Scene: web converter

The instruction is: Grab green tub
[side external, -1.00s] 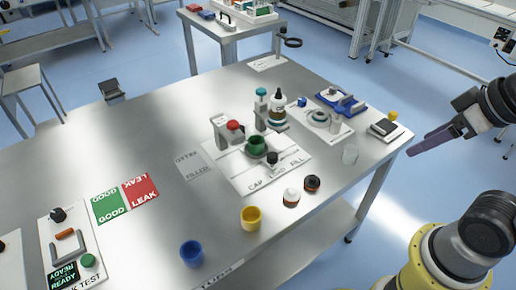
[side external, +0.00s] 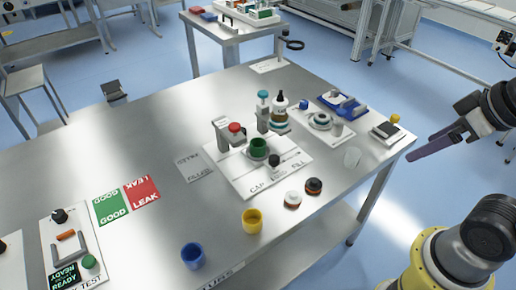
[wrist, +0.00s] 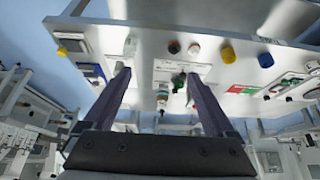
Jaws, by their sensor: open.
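The green tub (side external: 259,147) stands upright in a holder on the white cap and fill plate (side external: 238,180), near the middle of the metal table. It also shows small in the wrist view (wrist: 179,80). My gripper (side external: 411,157) is off the table's right edge, far from the tub and above the floor. In the wrist view the two dark fingers of my gripper (wrist: 158,76) are spread apart with nothing between them.
A red-topped press (side external: 234,130) and a teal-topped pump (side external: 263,98) stand beside the tub. Two small jars (side external: 292,199), a yellow cup (side external: 251,221) and a blue cup (side external: 193,256) stand nearer the front.

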